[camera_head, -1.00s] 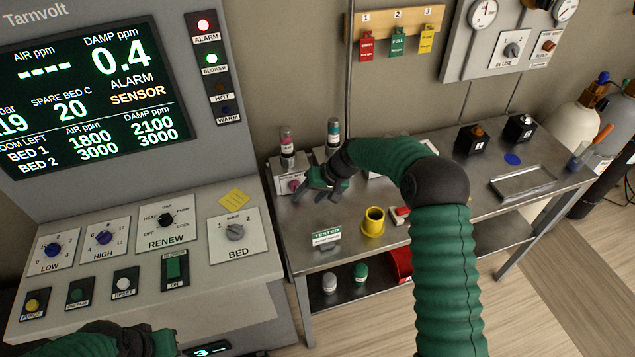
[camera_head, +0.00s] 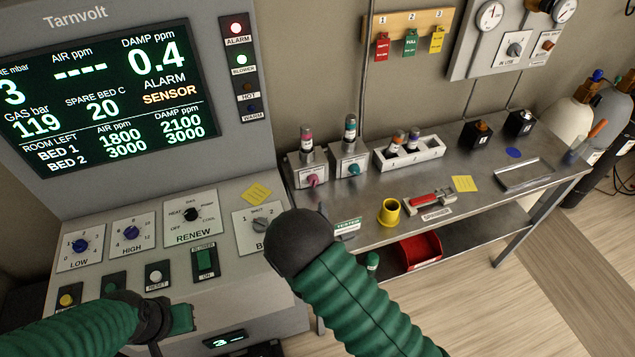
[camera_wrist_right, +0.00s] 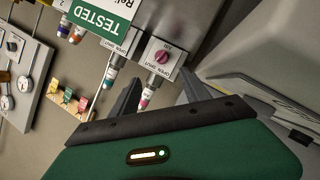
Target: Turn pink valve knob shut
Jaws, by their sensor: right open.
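A pink-banded bottle (camera_head: 306,141) stands at this box. My right gripper (camera_wrist_right: 157,82) is open and empty in the right wrist view, its fingers either side of the bottle in the picture, apart from the knob. My left arm shows at lower left, without a clear gripper.
A matching box with a teal knob (camera_head: 354,169) stands right beside the pink one. A white rack (camera_head: 409,154) with small bottles, a yellow cup (camera_head: 389,211) and a red-handled tool (camera_head: 430,199) are farther right. The console (camera_head: 165,245) stands left. A TESTED sign (camera_head: 347,225) is at the bench front.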

